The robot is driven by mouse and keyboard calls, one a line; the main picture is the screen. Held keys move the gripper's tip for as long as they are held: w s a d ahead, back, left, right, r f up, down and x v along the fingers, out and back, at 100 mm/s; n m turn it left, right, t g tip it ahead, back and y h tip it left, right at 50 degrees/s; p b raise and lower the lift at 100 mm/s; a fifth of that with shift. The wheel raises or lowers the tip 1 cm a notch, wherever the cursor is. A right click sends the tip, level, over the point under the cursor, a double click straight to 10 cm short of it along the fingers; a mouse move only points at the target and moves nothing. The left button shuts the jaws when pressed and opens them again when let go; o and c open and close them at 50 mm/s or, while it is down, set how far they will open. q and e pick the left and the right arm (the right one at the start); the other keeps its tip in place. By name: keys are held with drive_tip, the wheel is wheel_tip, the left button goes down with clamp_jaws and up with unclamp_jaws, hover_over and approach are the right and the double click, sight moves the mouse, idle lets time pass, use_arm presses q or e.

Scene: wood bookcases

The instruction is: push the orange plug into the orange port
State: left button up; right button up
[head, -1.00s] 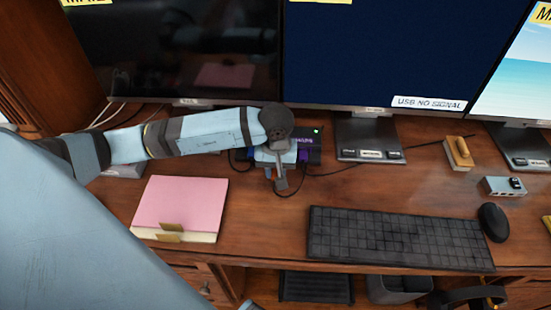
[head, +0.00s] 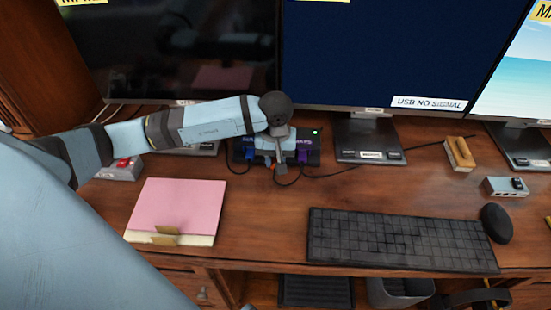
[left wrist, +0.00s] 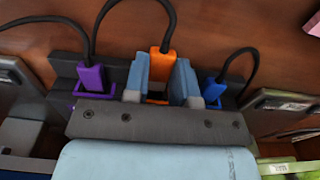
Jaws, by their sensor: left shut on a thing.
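The orange plug (left wrist: 162,64) is between the two blue-grey fingers of my left gripper (left wrist: 163,76), which is shut on it. Its black cable runs away from the hub. The orange port (left wrist: 157,101) shows as an orange rim just behind the plug, in line with it; the fingers partly hide it, and I cannot tell how deep the plug sits. In the head view my left gripper (head: 275,160) is at the front of the black hub (head: 313,150), with the orange plug (head: 274,167) barely visible. My right gripper is not in view.
A purple plug (left wrist: 91,78) and a blue plug (left wrist: 213,88) sit in the hub on either side, close to my fingers. A pink notepad (head: 178,207), a keyboard (head: 400,240) and a monitor stand (head: 368,140) surround it. The desk before the hub is clear apart from cables.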

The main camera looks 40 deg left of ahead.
use_arm(q)
drive_tip(key=shift+b, duration=0.8)
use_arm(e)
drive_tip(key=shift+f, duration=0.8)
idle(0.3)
use_arm(q)
drive_tip(key=shift+w+a, duration=0.25)
drive_tip(key=shift+w, duration=0.15)
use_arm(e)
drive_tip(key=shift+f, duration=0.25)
use_arm(q)
drive_tip(key=shift+w+a+b, duration=0.5)
drive_tip(key=shift+w+b, duration=0.25)
drive_tip(key=shift+b, duration=0.05)
drive_tip(key=o, duration=1)
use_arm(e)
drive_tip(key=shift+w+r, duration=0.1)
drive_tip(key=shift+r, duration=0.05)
